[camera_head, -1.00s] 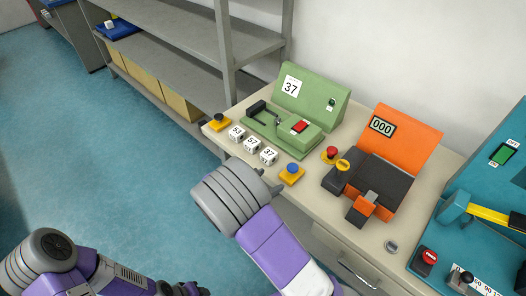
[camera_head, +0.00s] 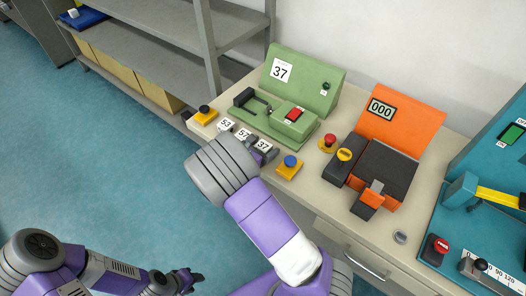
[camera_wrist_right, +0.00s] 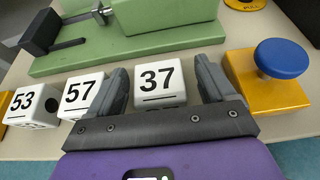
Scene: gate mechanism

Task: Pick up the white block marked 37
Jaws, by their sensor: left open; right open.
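The white block marked 37 (camera_wrist_right: 159,82) lies on the table between the open fingers of my right gripper (camera_wrist_right: 165,85) in the right wrist view. In the head view the block (camera_head: 263,145) shows partly behind my right gripper (camera_head: 262,154). White blocks marked 57 (camera_wrist_right: 82,94) and 53 (camera_wrist_right: 33,104) stand in a row to its left. The left finger is in the gap between blocks 57 and 37. My left gripper (camera_head: 194,280) is low in the head view, over the floor, open and empty.
A green machine (camera_head: 300,90) with a 37 sign stands behind the blocks. A yellow base with a blue button (camera_wrist_right: 272,78) is close to the right finger. An orange machine (camera_head: 400,125) and a teal machine (camera_head: 490,190) stand further right.

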